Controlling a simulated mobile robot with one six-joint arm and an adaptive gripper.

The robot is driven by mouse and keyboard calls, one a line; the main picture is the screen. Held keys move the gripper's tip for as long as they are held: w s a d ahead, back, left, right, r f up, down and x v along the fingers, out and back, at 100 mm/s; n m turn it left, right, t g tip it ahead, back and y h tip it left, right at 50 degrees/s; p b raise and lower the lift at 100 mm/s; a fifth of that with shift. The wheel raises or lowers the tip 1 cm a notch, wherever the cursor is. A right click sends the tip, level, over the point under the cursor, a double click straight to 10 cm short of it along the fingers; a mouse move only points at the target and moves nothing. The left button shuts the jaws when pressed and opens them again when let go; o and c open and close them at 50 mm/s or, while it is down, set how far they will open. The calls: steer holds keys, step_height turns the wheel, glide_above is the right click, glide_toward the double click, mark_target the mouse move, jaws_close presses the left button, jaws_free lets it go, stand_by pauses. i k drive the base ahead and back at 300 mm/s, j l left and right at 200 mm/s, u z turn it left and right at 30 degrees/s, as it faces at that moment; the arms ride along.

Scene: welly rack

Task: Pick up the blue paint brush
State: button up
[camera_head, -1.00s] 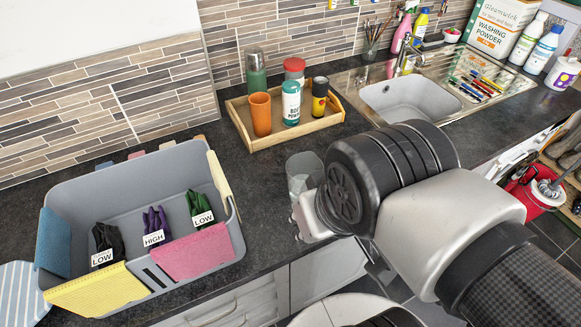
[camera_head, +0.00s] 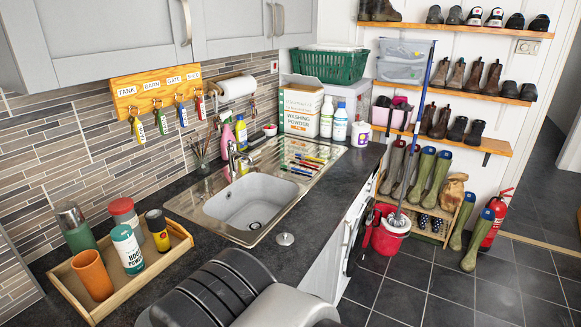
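Several thin coloured sticks, perhaps brushes or pens (camera_head: 305,162), lie on the metal drainer to the right of the sink. Red, yellow and dark ones show among them. They are too small for me to single out a blue paint brush for certain. A jar of upright brushes (camera_head: 200,158) stands against the tiled wall, left of the tap. Its brush colours are hard to tell. My gripper is out of view; only my arm links show at the bottom edge.
The sink (camera_head: 248,203) lies mid-counter, with a tap (camera_head: 236,158) behind it. A wooden tray (camera_head: 95,308) with bottles and an orange cup (camera_head: 92,273) stands at left. A washing powder box (camera_head: 301,110) stands beyond the drainer. A red bucket (camera_head: 389,238) with a mop stands on the floor.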

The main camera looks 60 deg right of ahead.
mark_target(296, 169)
steer(key=l, duration=0.55)
steer(key=i+l+z, duration=0.1)
steer(key=l, duration=0.45)
steer(key=i+l, duration=0.1)
steer(key=l, duration=0.45)
steer(key=i+l, duration=0.1)
steer(key=l, duration=0.4)
steer(key=i+l+z, duration=0.1)
steer(key=l, duration=0.45)
steer(key=i+l, duration=0.1)
steer(key=l, duration=0.45)
steer(key=i+l+z, duration=0.1)
steer(key=l, duration=0.45)
steer(key=i+l, duration=0.15)
steer(key=l, duration=0.35)
steer(key=u, duration=2.3)
steer(key=z, duration=2.35)
steer(key=i+l+u, duration=0.15)
steer(key=l, duration=0.1)
